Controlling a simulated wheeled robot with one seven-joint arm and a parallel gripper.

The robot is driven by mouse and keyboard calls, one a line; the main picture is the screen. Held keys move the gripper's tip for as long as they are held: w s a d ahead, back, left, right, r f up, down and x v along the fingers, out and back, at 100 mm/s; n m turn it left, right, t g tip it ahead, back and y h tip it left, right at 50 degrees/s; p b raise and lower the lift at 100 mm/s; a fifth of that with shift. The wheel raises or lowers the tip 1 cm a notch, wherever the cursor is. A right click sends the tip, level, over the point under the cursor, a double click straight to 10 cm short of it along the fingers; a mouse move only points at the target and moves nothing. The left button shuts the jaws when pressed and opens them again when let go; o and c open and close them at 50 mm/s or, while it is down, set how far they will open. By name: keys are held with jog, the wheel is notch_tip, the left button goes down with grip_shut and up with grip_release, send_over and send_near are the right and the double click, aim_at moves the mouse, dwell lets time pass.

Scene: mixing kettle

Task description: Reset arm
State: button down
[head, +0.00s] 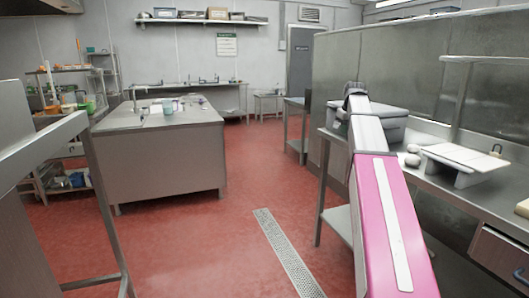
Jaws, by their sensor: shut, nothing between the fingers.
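My arm, a pink and white link with a pale stripe, reaches forward from the bottom right of the head view. My gripper (354,91) appears as a small dark shape at the arm's far end, near the grey lidded box on the right-hand counter. It is shut, and nothing shows held in it. Its fingers are too small and too dark to make out. I cannot tell its exact height above the counter or whether it touches anything.
A steel counter (478,192) on the right bears a grey box (391,122) and a white stand (465,166). A steel island (165,160) stands left of centre. A metal frame (50,147) is close on the left. Red floor (190,245) lies open between, with a drain grate (287,252).

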jog(key=s+a+f+m, duration=0.1)
jog(key=s+a+f, duration=0.2)
jog(key=f, duration=0.5)
jog(key=s+a+f+g, duration=0.1)
jog(key=s+a+f, duration=0.25)
jog(key=f, duration=0.55)
jog(key=s+a+f+m, duration=0.15)
jog(key=s+f, duration=0.25)
jog(key=f, duration=0.4)
jog(key=s+a+f+m+g, duration=0.1)
jog(key=s+a+f, duration=0.3)
jog(key=s+f, duration=0.5)
jog(key=s+a+f+g, duration=0.1)
jog(key=s+a+f, duration=0.3)
jog(key=s+f, duration=0.6)
jog(key=shift+f+m, duration=0.25)
jog(key=shift+m, duration=0.1)
jog(key=shift+w, duration=0.1)
